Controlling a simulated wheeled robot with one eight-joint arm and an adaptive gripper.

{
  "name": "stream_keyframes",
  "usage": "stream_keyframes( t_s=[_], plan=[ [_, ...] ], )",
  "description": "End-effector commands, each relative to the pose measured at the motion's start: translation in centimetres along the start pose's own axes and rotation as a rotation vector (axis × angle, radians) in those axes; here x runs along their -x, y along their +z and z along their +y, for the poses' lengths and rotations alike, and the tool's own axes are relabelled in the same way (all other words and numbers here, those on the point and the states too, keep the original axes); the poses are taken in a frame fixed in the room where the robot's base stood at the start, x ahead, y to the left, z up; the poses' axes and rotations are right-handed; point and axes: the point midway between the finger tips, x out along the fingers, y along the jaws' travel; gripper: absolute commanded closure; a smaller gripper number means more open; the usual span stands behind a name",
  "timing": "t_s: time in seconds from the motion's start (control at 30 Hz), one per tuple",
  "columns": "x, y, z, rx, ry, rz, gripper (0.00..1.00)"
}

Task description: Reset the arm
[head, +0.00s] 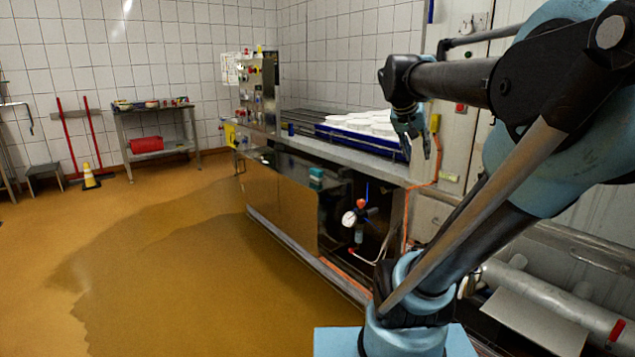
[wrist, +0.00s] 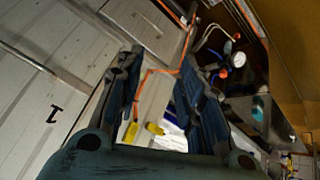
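My gripper (head: 417,155) hangs at the end of my raised arm, near the right end of the machine's counter in the head view. Its fingers point downward. In the wrist view the two dark fingers (wrist: 159,65) stand apart with nothing held between them. Between them I see a wall, an orange cable and yellow fittings beyond. My arm fills the right side of the head view.
A steel machine (head: 285,195) stands mid-view, with white moulds (head: 372,122) in a blue tray (head: 345,137) on top. A gauge and orange cable (head: 407,215) are at its right end.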

Motion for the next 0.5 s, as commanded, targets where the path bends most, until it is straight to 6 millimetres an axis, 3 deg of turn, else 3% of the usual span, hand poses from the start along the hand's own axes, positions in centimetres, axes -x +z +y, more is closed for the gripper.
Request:
stream_keyframes(
  t_s=[0.03, 0.3, 0.5],
  plan=[
    [-1.1, 3.0, -0.5, 0.025, -0.023, -0.034, 0.65],
    [-5.9, 18.5, -3.8, 0.192, -0.194, -0.209, 0.65],
    [-8.3, 27.5, -5.9, 0.298, -0.320, -0.293, 0.65]
  ],
)
